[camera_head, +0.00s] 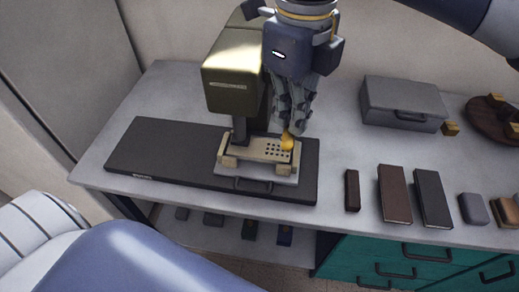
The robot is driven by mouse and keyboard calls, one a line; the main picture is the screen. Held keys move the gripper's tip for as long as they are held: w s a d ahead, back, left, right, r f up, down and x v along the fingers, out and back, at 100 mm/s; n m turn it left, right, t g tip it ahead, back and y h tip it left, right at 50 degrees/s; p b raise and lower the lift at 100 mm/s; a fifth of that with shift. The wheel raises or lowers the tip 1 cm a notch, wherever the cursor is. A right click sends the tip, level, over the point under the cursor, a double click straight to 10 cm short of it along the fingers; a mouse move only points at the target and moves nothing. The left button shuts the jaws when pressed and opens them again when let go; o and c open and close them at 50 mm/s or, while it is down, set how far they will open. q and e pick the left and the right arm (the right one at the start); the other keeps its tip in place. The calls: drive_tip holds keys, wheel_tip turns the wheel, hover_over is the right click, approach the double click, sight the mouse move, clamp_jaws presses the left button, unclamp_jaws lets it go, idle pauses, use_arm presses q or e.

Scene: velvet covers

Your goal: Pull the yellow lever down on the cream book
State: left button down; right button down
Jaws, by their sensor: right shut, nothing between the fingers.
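The cream book (250,148) lies flat on a light plate under the head of an olive press-like machine (232,85). A grid of small dark dots shows on its top. The yellow lever (287,142) is a small rounded yellow piece at the book's right part, partly hidden by my fingers. My right gripper (289,130) comes down from above, shut and empty, with its fingertips at the top of the yellow lever. I cannot tell whether they touch it. My left gripper is out of view.
The machine stands on a dark flat base (165,155) on a grey worktop. To the right are a grey case (403,101), a brown book (394,193), a dark book (432,197) and small blocks. Teal drawers (400,262) sit below. Part of the worktop right of the base is clear.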

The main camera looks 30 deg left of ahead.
sight(289, 133)
drive_tip(key=shift+f+b, duration=0.9)
drive_tip(key=shift+f, duration=0.4)
drive_tip(key=shift+f+b, duration=0.7)
drive_tip(key=shift+f, duration=0.1)
drive_tip(key=shift+w+f+b, duration=0.1)
drive_tip(key=shift+f+b, duration=0.2)
drive_tip(key=shift+f, duration=0.2)
drive_tip(key=shift+w+a+f+b, duration=0.1)
drive_tip(key=shift+w+f+b, duration=0.1)
drive_tip(key=shift+f+b, duration=0.35)
drive_tip(key=shift+w+f+b, duration=0.15)
drive_tip(key=shift+f+b, duration=0.2)
drive_tip(key=shift+f, duration=0.35)
